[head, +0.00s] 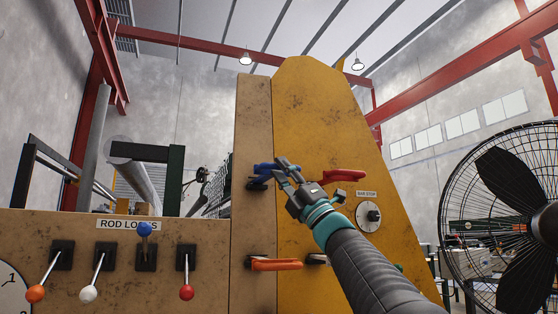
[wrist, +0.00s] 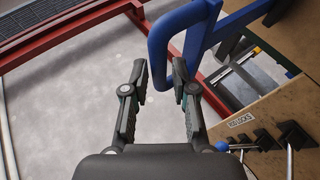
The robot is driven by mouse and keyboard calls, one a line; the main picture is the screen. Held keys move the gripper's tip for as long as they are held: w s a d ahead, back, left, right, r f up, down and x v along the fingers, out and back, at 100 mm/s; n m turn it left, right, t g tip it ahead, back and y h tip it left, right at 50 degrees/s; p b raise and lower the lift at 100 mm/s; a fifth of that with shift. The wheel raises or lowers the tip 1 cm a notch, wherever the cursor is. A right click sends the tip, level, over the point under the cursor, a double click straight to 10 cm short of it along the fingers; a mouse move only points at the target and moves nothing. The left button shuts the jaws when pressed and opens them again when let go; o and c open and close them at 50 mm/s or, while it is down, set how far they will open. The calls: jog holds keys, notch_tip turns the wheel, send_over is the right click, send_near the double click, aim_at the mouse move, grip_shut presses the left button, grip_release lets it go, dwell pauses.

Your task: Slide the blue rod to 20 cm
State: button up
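The blue rod's handle (head: 262,169) sticks out of the tan upright panel at its upper part. In the wrist view the blue handle (wrist: 158,45) is a bent loop, and its rounded end lies between my fingertips. My gripper (head: 286,168) is at the handle with its fingers apart; in the wrist view my gripper (wrist: 159,80) shows a gap on the right side of the loop. I cannot tell whether the left finger touches it. No 20 cm scale is readable.
Under the "ROD LOCKS" sign (head: 128,223), the blue-knobbed lever (head: 145,230) points up; the orange, white and red-knobbed levers point down. A red handle (head: 344,176), an orange handle (head: 275,264) and a bar stop dial (head: 368,216) are nearby. A fan (head: 500,215) stands right.

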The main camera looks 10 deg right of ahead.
jog(key=shift+x, duration=0.8)
jog(key=shift+c, duration=0.3)
grip_shut()
